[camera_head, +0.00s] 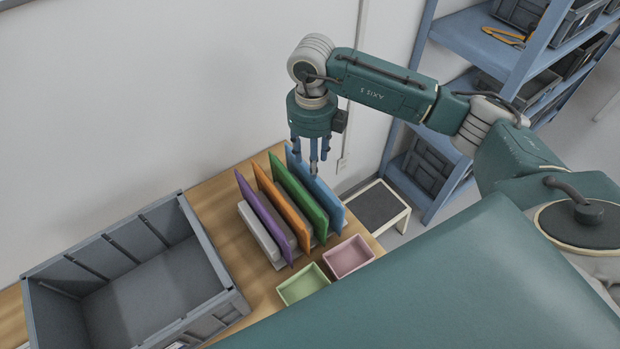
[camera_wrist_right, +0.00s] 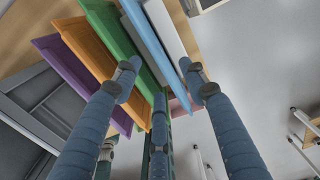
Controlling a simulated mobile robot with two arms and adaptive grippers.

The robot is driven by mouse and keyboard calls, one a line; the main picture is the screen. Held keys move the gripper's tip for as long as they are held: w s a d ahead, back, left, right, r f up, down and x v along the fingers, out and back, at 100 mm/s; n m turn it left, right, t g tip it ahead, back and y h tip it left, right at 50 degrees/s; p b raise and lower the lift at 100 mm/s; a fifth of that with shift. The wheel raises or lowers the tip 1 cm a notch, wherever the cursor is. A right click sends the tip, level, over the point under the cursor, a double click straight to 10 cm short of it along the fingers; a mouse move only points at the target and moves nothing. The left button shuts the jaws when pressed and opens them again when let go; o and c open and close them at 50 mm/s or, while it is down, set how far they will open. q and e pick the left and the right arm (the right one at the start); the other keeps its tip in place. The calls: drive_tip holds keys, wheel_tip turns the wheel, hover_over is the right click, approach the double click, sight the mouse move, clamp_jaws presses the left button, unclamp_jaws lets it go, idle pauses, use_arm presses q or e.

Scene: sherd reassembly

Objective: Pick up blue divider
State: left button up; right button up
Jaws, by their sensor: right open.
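The blue divider (camera_head: 318,190) stands upright at the right end of a row of coloured dividers on the wooden table. It also shows in the right wrist view (camera_wrist_right: 150,35), as a light blue panel. My right gripper (camera_head: 313,165) is above the blue divider's upper edge, pointing down. Its blue fingers (camera_wrist_right: 165,75) are open, and the blue divider's edge lies between them in the right wrist view. I cannot tell whether any finger touches it. My left gripper is in neither view.
Green (camera_head: 297,200), orange (camera_head: 280,206) and purple (camera_head: 262,217) dividers stand close to the left. A grey crate (camera_head: 215,262) is further left. Green (camera_head: 303,285) and pink (camera_head: 348,257) trays lie in front. A blue shelf (camera_head: 470,45) stands behind right.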

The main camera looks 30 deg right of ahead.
sight(321, 192)
wheel_tip(321, 192, down, 7)
drive_tip(key=p, duration=0.3)
drive_tip(key=shift+a, duration=0.15)
drive_tip(key=shift+f, duration=0.55)
clamp_jaws()
